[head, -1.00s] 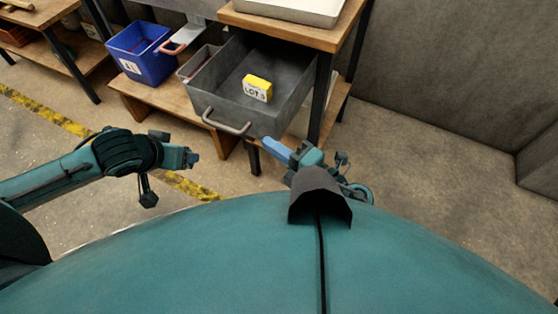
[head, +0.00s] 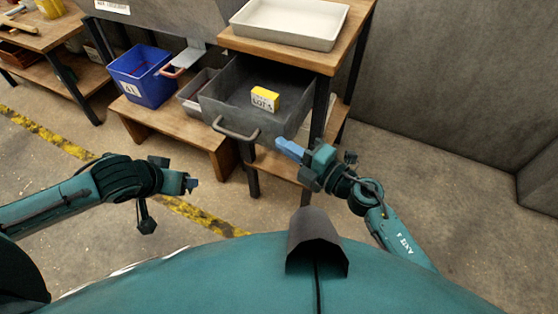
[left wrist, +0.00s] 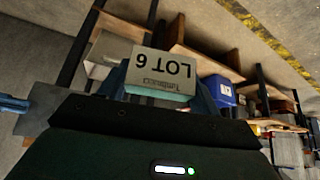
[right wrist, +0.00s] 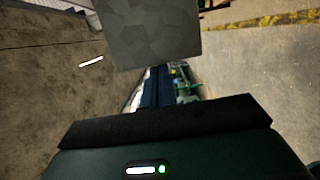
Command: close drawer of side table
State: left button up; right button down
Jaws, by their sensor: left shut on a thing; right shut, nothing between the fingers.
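The grey drawer (head: 222,101) of the wooden side table (head: 322,60) stands partly out below the table top, with its curved handle (head: 236,131) on the front. A yellow box with a white label (head: 265,99) lies in it. My right gripper (head: 289,148) is shut and empty, close to the drawer's front right corner; I cannot tell whether it touches. In the right wrist view, its dark fingers (right wrist: 158,88) point toward a grey panel. My left gripper (head: 191,184) is left of the drawer, over the floor. In the left wrist view, it is shut on a box labelled LOT 6 (left wrist: 163,70).
A pale tray (head: 290,22) rests on the table top. A blue bin (head: 145,78) and a small grey bin (head: 196,92) stand on a low wooden bench (head: 175,125) left of the drawer. A grey wall (head: 455,80) is on the right, with clear floor before it.

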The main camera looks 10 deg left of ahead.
aim_at(307, 103)
jog(key=w+d+b, duration=0.1)
jog(key=w, duration=0.3)
jog(key=w+d+b, duration=0.2)
jog(key=w, duration=0.2)
jog(key=w+d+b, duration=0.1)
jog(key=w+b, duration=0.1)
jog(key=w, duration=0.3)
jog(key=shift+d+f, duration=0.1)
jog(key=shift+d, duration=0.25)
jog(key=shift+w+d, duration=0.2)
jog(key=shift+w, duration=0.3)
